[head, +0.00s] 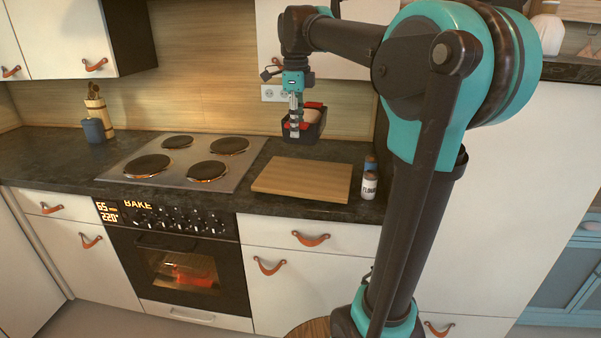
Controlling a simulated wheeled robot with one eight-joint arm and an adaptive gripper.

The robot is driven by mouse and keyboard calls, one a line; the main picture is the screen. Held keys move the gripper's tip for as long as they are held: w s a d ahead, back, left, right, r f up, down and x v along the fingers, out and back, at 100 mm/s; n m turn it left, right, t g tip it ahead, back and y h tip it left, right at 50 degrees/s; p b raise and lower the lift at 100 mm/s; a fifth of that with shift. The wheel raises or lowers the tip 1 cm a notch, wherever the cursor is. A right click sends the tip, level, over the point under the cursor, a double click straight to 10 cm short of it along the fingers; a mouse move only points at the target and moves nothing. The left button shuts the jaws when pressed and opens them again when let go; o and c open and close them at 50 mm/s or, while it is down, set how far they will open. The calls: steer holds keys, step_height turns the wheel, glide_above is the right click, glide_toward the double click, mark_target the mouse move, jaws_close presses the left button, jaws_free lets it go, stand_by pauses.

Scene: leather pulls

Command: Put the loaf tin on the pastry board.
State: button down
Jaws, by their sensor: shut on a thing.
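The loaf tin (308,134) is a dark, open tin with red at its ends and a pale loaf-like shape inside. My gripper (295,122) points down and is shut on the tin at its left side. The tin appears held above the far part of the pastry board, and the exact gap is hard to tell. The pastry board (300,180) is a flat wooden rectangle on the dark counter, right of the hob. Its visible top is bare.
The hob (185,163) with several burners lies to the left, some glowing at the rim. A blue cup (94,130) and a utensil holder (99,112) stand at the far left.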

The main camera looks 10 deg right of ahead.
step_height(320, 180, down, 15)
steer(key=shift+f, duration=0.15)
steer(key=c, duration=1.1)
jaws_free()
steer(key=r, duration=1.2)
steer(key=shift+s+a, duration=0.1)
steer(key=shift+s, duration=0.2)
